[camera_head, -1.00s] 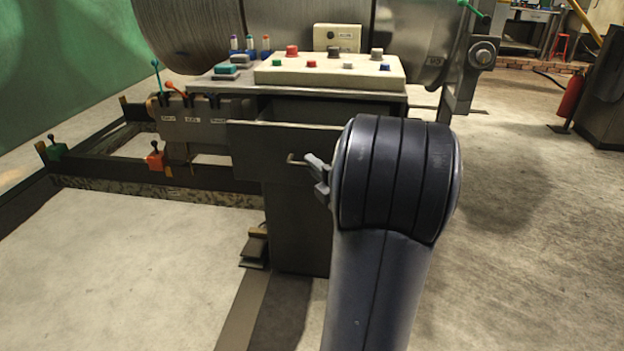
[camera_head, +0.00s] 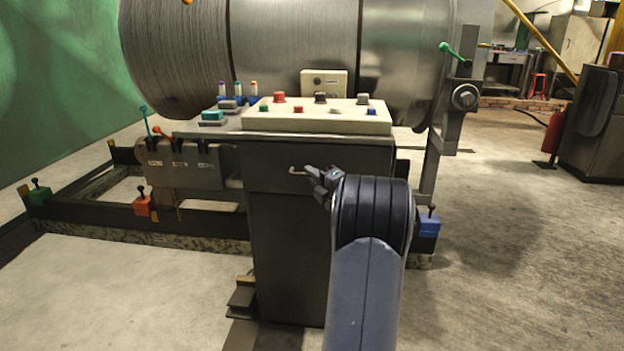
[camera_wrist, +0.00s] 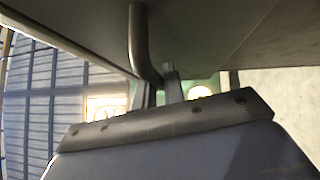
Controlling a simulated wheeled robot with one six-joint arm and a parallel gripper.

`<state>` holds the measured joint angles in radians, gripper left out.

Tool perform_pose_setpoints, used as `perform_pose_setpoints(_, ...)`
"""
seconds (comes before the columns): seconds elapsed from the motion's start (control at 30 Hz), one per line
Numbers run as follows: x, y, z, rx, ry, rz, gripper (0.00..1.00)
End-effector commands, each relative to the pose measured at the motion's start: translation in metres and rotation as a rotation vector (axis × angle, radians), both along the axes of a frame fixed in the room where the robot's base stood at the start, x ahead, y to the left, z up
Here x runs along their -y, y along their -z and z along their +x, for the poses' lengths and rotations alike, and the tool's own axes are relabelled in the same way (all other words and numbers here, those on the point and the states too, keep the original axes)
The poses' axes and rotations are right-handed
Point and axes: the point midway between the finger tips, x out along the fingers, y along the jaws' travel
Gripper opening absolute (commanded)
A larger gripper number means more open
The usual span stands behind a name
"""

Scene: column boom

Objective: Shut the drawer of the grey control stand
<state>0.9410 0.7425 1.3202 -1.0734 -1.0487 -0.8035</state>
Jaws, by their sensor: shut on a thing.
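The grey control stand (camera_head: 290,245) stands in the middle of the head view under a sloped button panel. Its drawer (camera_head: 270,155) looks flush with the stand's front, with no gap that I can see. The drawer's bent bar handle (camera_head: 296,170) sticks out from the front. My gripper (camera_head: 316,178) is at the handle's right end, in front of the drawer. In the wrist view the handle (camera_wrist: 139,40) runs down to my gripper (camera_wrist: 160,88), which is shut on it. My arm hides the stand's lower right side.
The button panel (camera_head: 320,116) and its ledge overhang the drawer. A lever bank (camera_head: 183,165) is at left, and a blue lever box (camera_head: 428,224) at right.

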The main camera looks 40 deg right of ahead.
Motion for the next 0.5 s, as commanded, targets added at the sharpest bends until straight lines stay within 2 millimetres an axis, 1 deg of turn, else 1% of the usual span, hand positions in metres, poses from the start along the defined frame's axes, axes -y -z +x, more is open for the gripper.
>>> perform_pose_setpoints(0.03,0.0030,-0.0036,0.0016,0.006,0.007,-0.003,0.00)
perform_pose_setpoints(0.4,0.0049,-0.0043,0.0021,0.006,0.011,-0.003,0.00)
perform_pose_setpoints(0.43,0.0049,-0.0044,0.0020,0.006,0.011,-0.003,0.11)
perform_pose_setpoints(0.5,0.0048,-0.0043,0.0020,0.006,0.011,-0.003,0.17)
